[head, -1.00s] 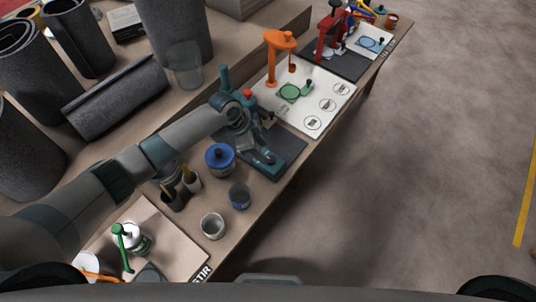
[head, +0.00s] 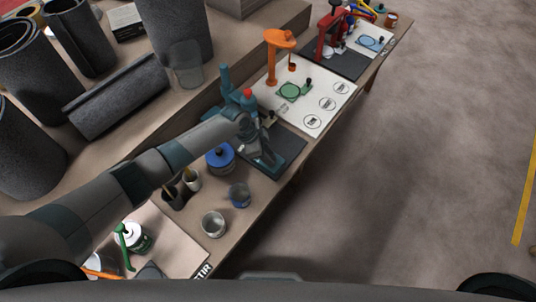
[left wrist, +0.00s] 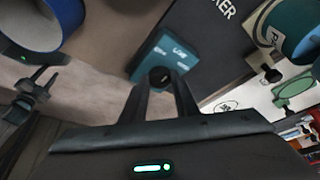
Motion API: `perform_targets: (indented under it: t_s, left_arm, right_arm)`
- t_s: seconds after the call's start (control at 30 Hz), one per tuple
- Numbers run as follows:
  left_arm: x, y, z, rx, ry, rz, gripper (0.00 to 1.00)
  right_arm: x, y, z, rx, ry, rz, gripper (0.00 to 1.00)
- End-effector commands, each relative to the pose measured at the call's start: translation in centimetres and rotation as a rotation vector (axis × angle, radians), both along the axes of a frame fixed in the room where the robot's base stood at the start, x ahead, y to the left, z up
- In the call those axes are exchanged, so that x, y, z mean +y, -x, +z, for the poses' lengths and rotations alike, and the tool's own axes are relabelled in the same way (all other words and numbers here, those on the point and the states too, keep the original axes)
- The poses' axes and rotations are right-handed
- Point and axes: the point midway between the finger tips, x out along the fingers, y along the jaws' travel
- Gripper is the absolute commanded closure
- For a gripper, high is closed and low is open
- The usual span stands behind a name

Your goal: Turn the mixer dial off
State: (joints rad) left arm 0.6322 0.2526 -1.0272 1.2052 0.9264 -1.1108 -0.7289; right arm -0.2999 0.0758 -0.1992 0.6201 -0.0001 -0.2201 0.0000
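The teal mixer (head: 232,92) with a red knob on top stands on a dark mat, partly hidden by my left arm. In the left wrist view its teal base (left wrist: 150,52) carries white lettering that seems to read "LOW", and a round black dial (left wrist: 161,77) sits at the near end. My left gripper (head: 265,157) is over the base. In the left wrist view its two fingers (left wrist: 160,88) are apart, one on each side of the dial. I cannot tell whether they touch it. My right gripper is not in view.
A blue-lidded tin (head: 220,158), a blue cup (head: 240,194) and a metal cup (head: 213,224) stand near my left arm. Beyond the mixer is a white board (head: 335,88) with an orange stand (head: 272,62).

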Motion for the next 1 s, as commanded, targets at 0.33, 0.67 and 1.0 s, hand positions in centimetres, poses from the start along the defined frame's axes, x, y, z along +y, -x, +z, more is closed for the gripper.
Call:
perform_targets:
  t_s: [0.33, 0.67, 1.0]
  left_arm:
    - [0.0, 0.0, 0.1, 0.0, 0.0, 0.019, 0.95]
    - [-0.2, 0.3, 0.4, 0.001, 0.001, 0.158, 0.95]
    - [-0.3, 0.6, 0.6, 0.003, 0.002, 0.441, 0.95]
  right_arm:
    - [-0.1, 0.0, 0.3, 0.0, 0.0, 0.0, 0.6]
    - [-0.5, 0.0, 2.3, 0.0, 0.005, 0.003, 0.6]
    - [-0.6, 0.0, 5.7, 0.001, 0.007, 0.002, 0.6]
